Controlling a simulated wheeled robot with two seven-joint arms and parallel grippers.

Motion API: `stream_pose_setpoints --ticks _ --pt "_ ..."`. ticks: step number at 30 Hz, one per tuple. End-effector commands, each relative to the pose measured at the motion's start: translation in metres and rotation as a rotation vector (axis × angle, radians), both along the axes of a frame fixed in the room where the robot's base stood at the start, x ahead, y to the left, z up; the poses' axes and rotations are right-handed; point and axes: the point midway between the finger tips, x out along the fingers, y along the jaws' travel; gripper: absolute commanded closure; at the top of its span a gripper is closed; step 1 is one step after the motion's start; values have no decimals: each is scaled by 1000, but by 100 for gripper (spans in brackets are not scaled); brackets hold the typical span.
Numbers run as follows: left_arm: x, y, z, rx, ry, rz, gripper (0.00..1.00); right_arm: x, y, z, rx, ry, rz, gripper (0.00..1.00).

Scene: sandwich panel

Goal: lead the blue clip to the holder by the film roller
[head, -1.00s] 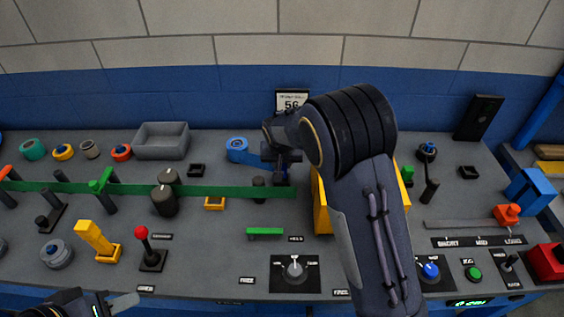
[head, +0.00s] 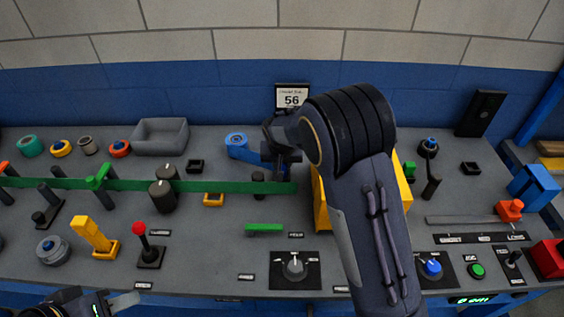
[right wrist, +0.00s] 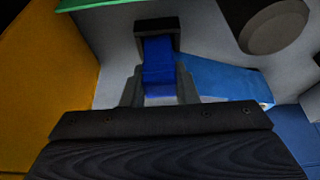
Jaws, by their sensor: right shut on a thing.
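The blue clip (right wrist: 158,68) is a dark blue block between the fingertips of my right gripper (right wrist: 158,90). Its far end meets a small black square frame (right wrist: 157,24); I cannot tell whether it sits inside it. In the head view my right gripper (head: 282,160) points down behind the green strip, and my arm hides most of it and the clip. A small black holder (head: 195,166) stands left of it, behind the strip. My left gripper (head: 122,302) is low at the left; its jaw gap does not show clearly.
A light blue arm (head: 240,150) with a ring lies just left of my right gripper. A yellow block (head: 320,205) is close on its right. The green strip (head: 225,187) runs across in front, past dark rollers (head: 163,196). A grey tray (head: 160,137) stands at the back.

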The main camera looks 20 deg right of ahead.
Motion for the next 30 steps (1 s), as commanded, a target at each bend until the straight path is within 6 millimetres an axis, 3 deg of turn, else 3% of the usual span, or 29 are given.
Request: stream_pose_setpoints --ticks 6,14,15,19,30 --pt "0 0 -10 0 0 0 64 0 0 -12 0 0 0 100" --pt "0 0 -10 0 0 0 64 0 0 -12 0 0 0 100" --pt "0 0 -10 0 0 0 64 0 0 -12 0 0 0 68" --pt "0 0 -10 0 0 0 64 0 0 -12 0 0 0 51" --pt "0 0 -10 0 0 0 64 0 0 -12 0 0 0 48"
